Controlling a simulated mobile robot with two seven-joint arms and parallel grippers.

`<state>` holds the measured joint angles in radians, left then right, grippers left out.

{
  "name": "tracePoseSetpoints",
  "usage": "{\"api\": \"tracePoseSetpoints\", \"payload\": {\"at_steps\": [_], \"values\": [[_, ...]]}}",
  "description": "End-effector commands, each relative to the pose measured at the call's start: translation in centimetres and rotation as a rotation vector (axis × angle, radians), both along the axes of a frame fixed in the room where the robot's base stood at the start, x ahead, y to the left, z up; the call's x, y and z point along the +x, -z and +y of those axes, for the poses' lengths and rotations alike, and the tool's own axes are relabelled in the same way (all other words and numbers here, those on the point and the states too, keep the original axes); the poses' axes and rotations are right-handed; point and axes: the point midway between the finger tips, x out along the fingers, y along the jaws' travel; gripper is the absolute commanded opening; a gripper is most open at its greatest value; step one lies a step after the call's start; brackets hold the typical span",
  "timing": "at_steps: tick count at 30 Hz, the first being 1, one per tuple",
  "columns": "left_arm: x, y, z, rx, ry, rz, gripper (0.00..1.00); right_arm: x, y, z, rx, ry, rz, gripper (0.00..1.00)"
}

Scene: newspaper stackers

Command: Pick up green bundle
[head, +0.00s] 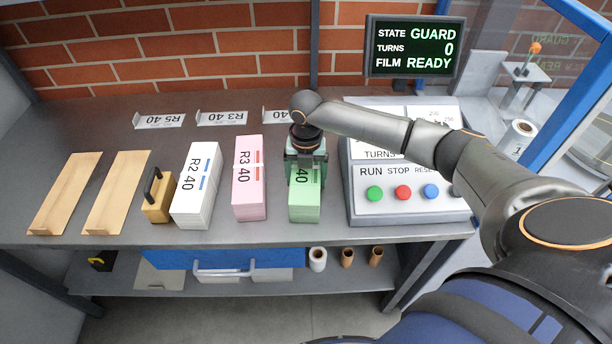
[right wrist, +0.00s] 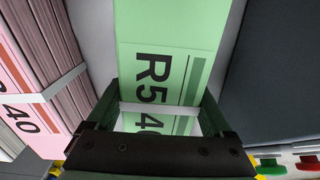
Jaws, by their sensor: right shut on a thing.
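The green bundle (head: 305,205) stands on the grey bench between the pink bundle and the control panel. In the right wrist view the green bundle (right wrist: 165,35) shows the print R5 and a pale band across it. My right gripper (head: 305,165) is over the bundle from above and hides part of its top. In the right wrist view the fingers of my right gripper (right wrist: 160,110) lie along both sides of the bundle, shut on it. I cannot tell any gap between the bundle and the bench. My left gripper is not in view.
The pink bundle (head: 249,190) stands close on the left, with the white bundle (head: 196,190) beyond it. The control panel (head: 405,205) with coloured buttons is close on the right. A screen (head: 415,47) reads GUARD, 0, READY. The bench's front strip (head: 130,228) is clear.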

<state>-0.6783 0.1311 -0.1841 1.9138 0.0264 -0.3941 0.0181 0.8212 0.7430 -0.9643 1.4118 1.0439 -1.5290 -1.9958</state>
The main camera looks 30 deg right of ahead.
Motion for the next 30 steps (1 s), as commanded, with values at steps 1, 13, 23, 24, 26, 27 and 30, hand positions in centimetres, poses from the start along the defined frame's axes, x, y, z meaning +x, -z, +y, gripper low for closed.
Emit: {"api": "tracePoseSetpoints", "payload": {"at_steps": [1,13,23,24,26,27,30], "values": [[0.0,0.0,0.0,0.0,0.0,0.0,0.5,0.0,0.0,0.0,-0.001,0.001,0.001,0.56],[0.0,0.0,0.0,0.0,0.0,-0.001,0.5,0.0,-0.1,-0.1,-0.001,0.001,0.001,0.11],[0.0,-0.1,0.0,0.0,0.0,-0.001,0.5,0.2,-0.3,-0.1,0.0,0.002,-0.005,0.0],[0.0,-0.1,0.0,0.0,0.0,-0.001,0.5,0.2,-0.3,-0.1,0.001,0.002,-0.006,0.0],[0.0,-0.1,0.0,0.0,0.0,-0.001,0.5,0.2,-0.3,-0.1,0.001,0.002,-0.006,0.0],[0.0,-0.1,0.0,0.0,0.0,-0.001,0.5,0.2,-0.4,0.0,0.001,0.002,-0.006,0.0],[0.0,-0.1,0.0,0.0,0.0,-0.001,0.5,0.2,-1.0,-0.1,0.002,0.002,-0.006,0.0]]}}
